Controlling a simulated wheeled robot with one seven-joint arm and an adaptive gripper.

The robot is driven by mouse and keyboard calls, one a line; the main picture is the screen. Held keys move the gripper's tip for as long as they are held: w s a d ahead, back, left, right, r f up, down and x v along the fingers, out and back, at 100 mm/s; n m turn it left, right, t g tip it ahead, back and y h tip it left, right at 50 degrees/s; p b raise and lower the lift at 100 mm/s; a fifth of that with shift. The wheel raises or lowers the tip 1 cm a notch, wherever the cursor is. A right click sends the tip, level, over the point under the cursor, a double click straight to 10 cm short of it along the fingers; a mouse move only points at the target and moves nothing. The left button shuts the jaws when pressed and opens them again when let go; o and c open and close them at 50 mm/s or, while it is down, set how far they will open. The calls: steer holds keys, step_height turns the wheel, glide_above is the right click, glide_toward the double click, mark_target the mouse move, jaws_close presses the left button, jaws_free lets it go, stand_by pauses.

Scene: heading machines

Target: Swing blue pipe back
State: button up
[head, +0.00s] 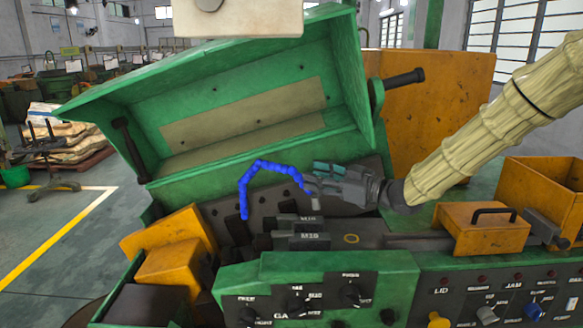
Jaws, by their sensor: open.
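The blue pipe (262,167) is a segmented, bent tube in the middle of the head view. It arches up under the raised green lid, with its left end hanging down at the dark machine bed and its right end close to my gripper. My gripper (312,186) reaches in from the right on my cloth-covered arm. Its fingertips are beside the pipe's right end. The gripper is open. I cannot tell whether a finger touches the pipe.
The green lid (245,75) stands open above the bed. Dark blocks marked M16 and M20 (302,240) lie below the pipe. A yellow box with a handle (482,228) stands at right. The control panel (500,295) runs along the front.

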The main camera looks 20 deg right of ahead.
mark_target(298, 172)
steer(key=x, duration=0.1)
steer(key=p+x, duration=0.1)
steer(key=x, duration=0.2)
steer(key=shift+w+a+f, duration=0.1)
steer(key=shift+w+f, duration=0.15)
steer(key=shift+w, duration=0.25)
steer(key=shift+w+a+r+p, duration=0.2)
steer(key=shift+w+a+p, duration=0.1)
steer(key=shift+a+p, duration=0.25)
steer(key=shift+x, duration=1)
steer(key=shift+w+a+f+p, duration=0.2)
steer(key=shift+w+f+p, duration=0.1)
steer(key=shift+s+d+r, duration=0.1)
